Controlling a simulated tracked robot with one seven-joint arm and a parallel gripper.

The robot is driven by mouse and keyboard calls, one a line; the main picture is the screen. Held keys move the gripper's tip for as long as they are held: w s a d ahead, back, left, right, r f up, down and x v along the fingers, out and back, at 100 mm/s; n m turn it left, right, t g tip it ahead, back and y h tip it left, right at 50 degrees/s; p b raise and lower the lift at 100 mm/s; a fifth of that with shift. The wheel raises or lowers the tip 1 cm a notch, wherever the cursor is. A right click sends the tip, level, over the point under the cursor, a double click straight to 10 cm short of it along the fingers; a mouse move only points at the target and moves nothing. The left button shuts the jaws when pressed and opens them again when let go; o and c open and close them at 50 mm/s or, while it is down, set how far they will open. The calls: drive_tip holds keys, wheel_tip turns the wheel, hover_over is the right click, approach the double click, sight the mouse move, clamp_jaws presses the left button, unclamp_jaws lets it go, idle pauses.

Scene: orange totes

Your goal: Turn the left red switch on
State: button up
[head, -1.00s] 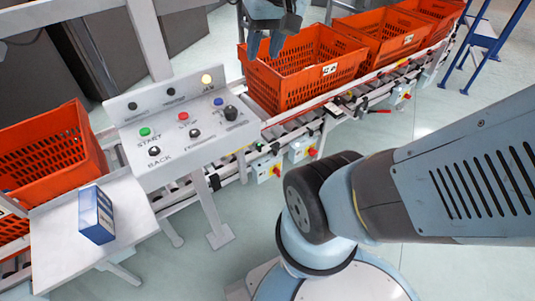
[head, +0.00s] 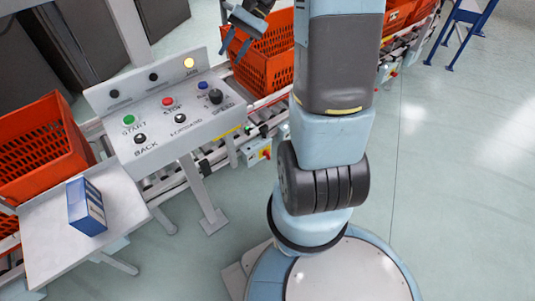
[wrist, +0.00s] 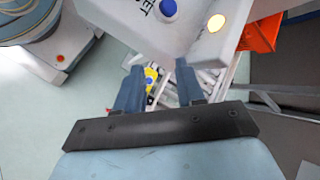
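A small grey box with a red-and-yellow switch (head: 266,153) hangs on the side of the conveyor frame, right of the control panel, in the head view. A second box beside it is mostly hidden by my arm. My gripper (head: 232,52) is open and empty, above and behind the panel's right end, fingers pointing down-left. In the wrist view my gripper (wrist: 159,66) has its two fingers apart. A yellow part (wrist: 151,74) with a bit of red shows between and beyond them, apart from the fingers. The switch positions are too small to read.
The control panel (head: 205,128) has green, red, blue and black buttons and a lit yellow lamp (head: 189,63). A blue-and-white carton (head: 87,207) stands on the side table (head: 125,205). Orange totes (head: 265,62) sit on the conveyor.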

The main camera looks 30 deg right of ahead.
drive_tip(key=w+d+f+m+t+y, duration=0.2)
drive_tip(key=w+d+f+m+y, duration=0.15)
drive_tip(key=f, duration=0.45)
drive_tip(key=w+d+f+m+t+y, duration=0.1)
drive_tip(key=w+d+f+m+y, duration=0.2)
drive_tip(key=f, duration=0.5)
drive_tip(key=m+t, duration=0.7)
hover_over(269, 154)
drive_tip(key=w, duration=0.2)
wheel_tip(269, 154, down, 18)
drive_tip(key=r, duration=0.1)
drive_tip(key=s+d+f+m+t+h, duration=0.1)
drive_tip(key=s+f+m+t+h, duration=0.3)
drive_tip(key=f, duration=0.7)
drive_tip(key=s+f+m+t+h, duration=0.2)
drive_tip(key=s+f+m+h, duration=0.3)
drive_tip(key=f, duration=0.5)
drive_tip(key=s+d+f+m+t+h, duration=0.1)
drive_tip(key=s+f+m+t+h, duration=0.35)
drive_tip(key=f, duration=0.65)
drive_tip(key=shift+g+y, duration=0.6)
drive_tip(key=shift+g, duration=0.25)
drive_tip(key=w, duration=0.4)
drive_tip(key=w+a, duration=0.1)
drive_tip(key=w, duration=0.6)
drive_tip(key=shift+w+a+r, duration=0.2)
drive_tip(key=shift+w+a, duration=0.15)
drive_tip(key=shift+a, duration=0.05)
